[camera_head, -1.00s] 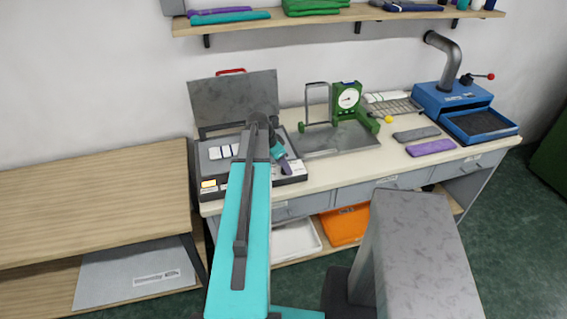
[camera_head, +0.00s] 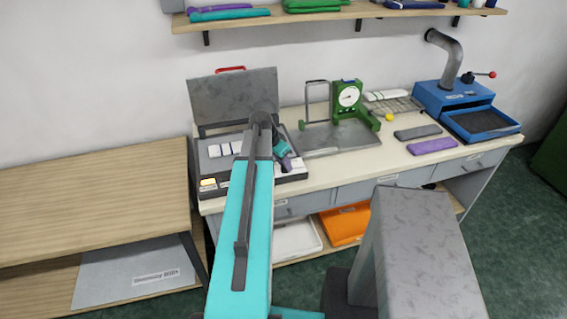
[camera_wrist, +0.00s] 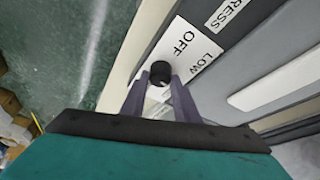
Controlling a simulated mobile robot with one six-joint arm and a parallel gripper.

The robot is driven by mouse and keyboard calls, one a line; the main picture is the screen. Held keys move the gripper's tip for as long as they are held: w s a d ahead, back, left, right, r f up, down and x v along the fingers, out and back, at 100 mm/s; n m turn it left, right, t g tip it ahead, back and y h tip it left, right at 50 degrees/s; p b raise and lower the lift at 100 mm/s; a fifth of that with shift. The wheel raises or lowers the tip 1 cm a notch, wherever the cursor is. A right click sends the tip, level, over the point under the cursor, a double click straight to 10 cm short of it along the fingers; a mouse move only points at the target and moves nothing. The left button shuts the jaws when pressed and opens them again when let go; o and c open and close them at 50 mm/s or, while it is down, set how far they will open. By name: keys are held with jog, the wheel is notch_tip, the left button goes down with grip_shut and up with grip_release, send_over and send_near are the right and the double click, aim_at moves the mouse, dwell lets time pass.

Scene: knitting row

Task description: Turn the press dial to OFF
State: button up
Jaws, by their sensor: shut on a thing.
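The press (camera_head: 207,167) stands at the left end of the bench, its grey lid (camera_head: 235,95) raised and white pieces lying on its bed. In the wrist view the press dial (camera_wrist: 160,72) is a small black knob between the two purple fingers of my gripper (camera_wrist: 160,85), which is shut on it. The label beside it (camera_wrist: 187,45) reads OFF and LOW, with another label ending in RESS. I cannot make out a pointer mark on the dial. In the head view my gripper (camera_head: 288,163) is at the press's front right, and the dial is hidden.
A green gauge stand (camera_head: 348,97) with a metal plate (camera_head: 335,140) is just right of the press. Grey and purple pads (camera_head: 432,146) and a blue machine (camera_head: 450,97) are farther right. A wooden table (camera_head: 95,195) is at left.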

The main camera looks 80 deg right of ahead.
jog(key=n+t+b, duration=0.1)
jog(key=n, duration=0.1)
jog(key=n+t+h+b, duration=0.1)
jog(key=n+b, duration=0.1)
jog(key=n, duration=0.1)
jog(key=shift+w+a+n, duration=0.1)
jog(key=shift+a+n, duration=0.05)
jog(key=shift+n, duration=0.15)
jog(key=n+t+b, duration=0.1)
jog(key=n, duration=0.1)
jog(key=n+t, duration=0.1)
jog(key=n, duration=0.2)
jog(key=shift+s+f+n+b, duration=0.1)
jog(key=shift+s+n+b, duration=0.1)
jog(key=shift+n+b, duration=0.15)
jog(key=n+t+b, duration=0.1)
jog(key=n, duration=0.1)
jog(key=n+t+y+b, duration=0.1)
jog(key=n, duration=0.2)
jog(key=shift+s+n, duration=0.2)
jog(key=shift+n, duration=0.15)
jog(key=shift+d+n+t+y+b, duration=0.1)
jog(key=shift+n+t+y+b, duration=0.35)
jog(key=shift+n, duration=0.85)
jog(key=shift+d+n+t+y+b, duration=0.1)
jog(key=shift+n+t+y+b, duration=0.3)
jog(key=shift+n, duration=0.9)
jog(key=o, duration=1.1)
jog(key=shift+c, duration=0.2)
jog(key=shift+s, duration=0.1)
